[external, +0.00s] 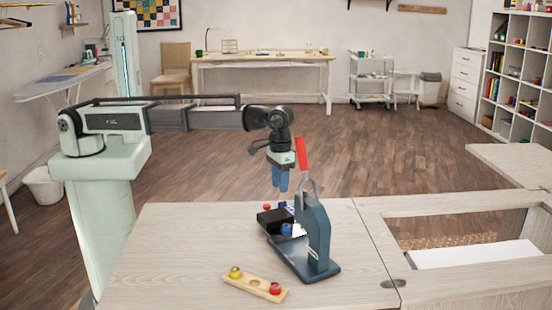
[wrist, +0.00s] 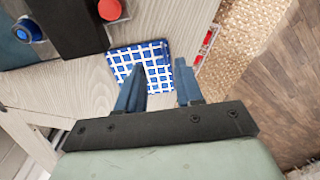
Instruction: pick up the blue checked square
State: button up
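The blue checked square (wrist: 153,52), with a blue and white grid, lies flat on the pale wood tabletop in the wrist view. Only a small patch of blue and white shows in the external view, behind the black block. My gripper (wrist: 158,76) is open, with a gap between its two blue fingers and nothing held. In the wrist view the left finger covers part of the square, and the right finger is by its right edge. In the external view my gripper (external: 280,181) points down above the far side of the black block. Its exact height over the square is hard to tell.
A dark blue hand press (external: 317,235) with a red handle stands on the table close to my gripper. A black block (external: 274,220) with red and blue knobs sits beside the square. A wooden strip (external: 254,287) with colored knobs lies in front. The tabletop's left side is clear.

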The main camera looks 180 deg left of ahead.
jog(key=shift+s+f, duration=0.2)
jog(key=shift+f, duration=1.4)
jog(key=shift+s+f, duration=0.15)
jog(key=shift+f, duration=1.4)
jog(key=shift+c, duration=0.2)
grip_shut()
